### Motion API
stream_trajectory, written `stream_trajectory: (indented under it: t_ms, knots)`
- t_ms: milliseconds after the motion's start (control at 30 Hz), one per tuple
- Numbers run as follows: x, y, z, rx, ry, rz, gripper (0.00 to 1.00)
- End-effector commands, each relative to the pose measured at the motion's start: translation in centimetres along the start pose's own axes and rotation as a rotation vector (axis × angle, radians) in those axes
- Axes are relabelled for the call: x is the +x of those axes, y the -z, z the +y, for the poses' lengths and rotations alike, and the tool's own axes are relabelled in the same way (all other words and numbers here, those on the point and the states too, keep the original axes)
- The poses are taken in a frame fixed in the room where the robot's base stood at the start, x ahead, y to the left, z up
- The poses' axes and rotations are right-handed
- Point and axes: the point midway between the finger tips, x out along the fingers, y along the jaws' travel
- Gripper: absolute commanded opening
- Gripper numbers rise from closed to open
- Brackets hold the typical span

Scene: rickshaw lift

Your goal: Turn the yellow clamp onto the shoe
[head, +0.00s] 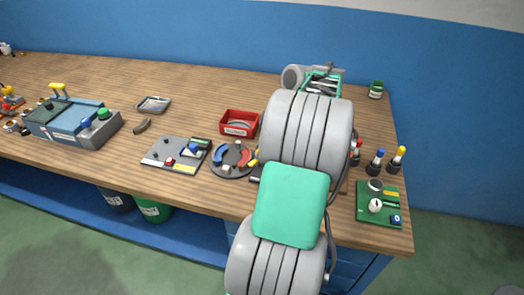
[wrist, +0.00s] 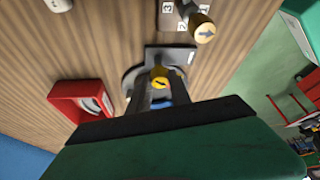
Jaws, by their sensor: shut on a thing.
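The yellow clamp (wrist: 159,78) is a small round yellow piece with a dark mark on top. In the wrist view it sits between the two fingertips of my gripper (wrist: 160,84), which is shut on it. A blue piece (wrist: 160,101) shows between the fingers just below the clamp; I cannot tell whether the clamp touches it. Behind the fingers is a grey round plate (wrist: 131,77), mostly covered. In the head view the plate (head: 225,172) carries curved red (head: 221,152) and blue (head: 243,157) shoes. A bit of yellow (head: 253,163) shows at its right edge; my arm hides the gripper there.
A red bin (head: 239,123) stands just behind the plate and a grey panel (head: 163,155) lies left of it. A black block (wrist: 170,56) and a yellow-topped post (wrist: 204,31) are close by. A green board (head: 378,215) lies at the right.

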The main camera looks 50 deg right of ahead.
Motion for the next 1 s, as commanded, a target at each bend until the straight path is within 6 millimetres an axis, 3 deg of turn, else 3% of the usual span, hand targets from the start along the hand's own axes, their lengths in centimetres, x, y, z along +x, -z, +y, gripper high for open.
stream_trajectory:
  t_ms: [1000]
  knots:
    - [0.26, 0.25, -0.57, 0.840, -0.348, -0.001, 0.00]
